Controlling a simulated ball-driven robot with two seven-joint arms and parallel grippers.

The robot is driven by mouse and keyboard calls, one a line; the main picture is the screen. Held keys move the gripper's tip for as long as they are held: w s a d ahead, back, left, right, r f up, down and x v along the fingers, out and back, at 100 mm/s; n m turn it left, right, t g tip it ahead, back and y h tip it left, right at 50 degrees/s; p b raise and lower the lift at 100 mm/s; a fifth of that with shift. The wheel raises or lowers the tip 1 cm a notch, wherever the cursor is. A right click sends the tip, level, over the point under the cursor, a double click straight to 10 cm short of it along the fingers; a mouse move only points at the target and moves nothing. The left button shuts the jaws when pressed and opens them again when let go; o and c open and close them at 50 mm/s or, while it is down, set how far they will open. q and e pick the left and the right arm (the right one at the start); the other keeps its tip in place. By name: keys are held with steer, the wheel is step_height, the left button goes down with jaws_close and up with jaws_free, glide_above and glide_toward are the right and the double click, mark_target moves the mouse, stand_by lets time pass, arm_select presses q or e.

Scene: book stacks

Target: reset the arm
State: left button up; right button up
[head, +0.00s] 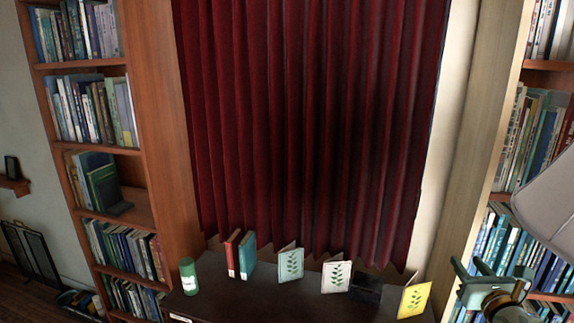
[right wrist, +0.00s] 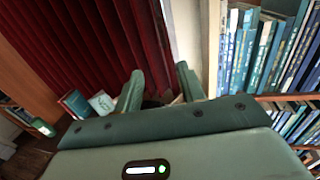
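My right gripper (head: 488,272) is at the lower right of the head view, in front of the right bookcase and to the right of the yellow card. In the right wrist view its two fingers (right wrist: 160,72) stand apart, with nothing seen held between them. My left gripper is not in view.
A dark table (head: 262,302) below the red curtain (head: 310,120) bears a green canister (head: 188,276), a red book (head: 232,253), a teal book (head: 247,255), white leaf-print cards (head: 289,264), a black box (head: 366,287) and a yellow card (head: 414,298). Bookcases (head: 160,130) flank the curtain.

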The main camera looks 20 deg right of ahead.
steer(key=s+d+f+m+g+b, duration=0.15)
steer(key=s+f+m, duration=0.25)
steer(key=f, duration=0.4)
steer(key=s+d+f+m+g, duration=0.3)
steer(key=f+m, duration=0.2)
steer(key=f, duration=0.3)
steer(key=s+d+f+m+g+b, duration=0.15)
steer(key=s+f+m, duration=0.25)
steer(key=f, duration=0.5)
steer(key=s+a+f+m+g+y+b, duration=0.1)
steer(key=s+a+f+m+g, duration=0.1)
steer(key=s+f+m, duration=0.5)
steer(key=s+a+f+g+y+b, duration=0.1)
steer(key=s+a+f+g+b, duration=0.3)
steer(key=f, duration=0.8)
steer(key=s+a+f+m+g+y+b, duration=0.1)
steer(key=s+a+f+m+y+b, duration=0.15)
steer(key=s+a+f, duration=0.65)
steer(key=s+a+f+m+g+y+b, duration=0.15)
steer(key=s+a+f+m, duration=0.3)
steer(key=a+f, duration=0.5)
steer(key=a+f+y+b, duration=0.1)
steer(key=a+f+b, duration=0.1)
steer(key=a+f, duration=0.2)
steer(key=a+f+b, duration=0.2)
steer(key=a+f, duration=0.3)
steer(key=a, duration=0.5)
steer(key=shift+w+a+f+g+y, duration=0.15)
steer(key=shift+a+f+g+y, duration=0.1)
steer(key=shift+a+g+y, duration=0.15)
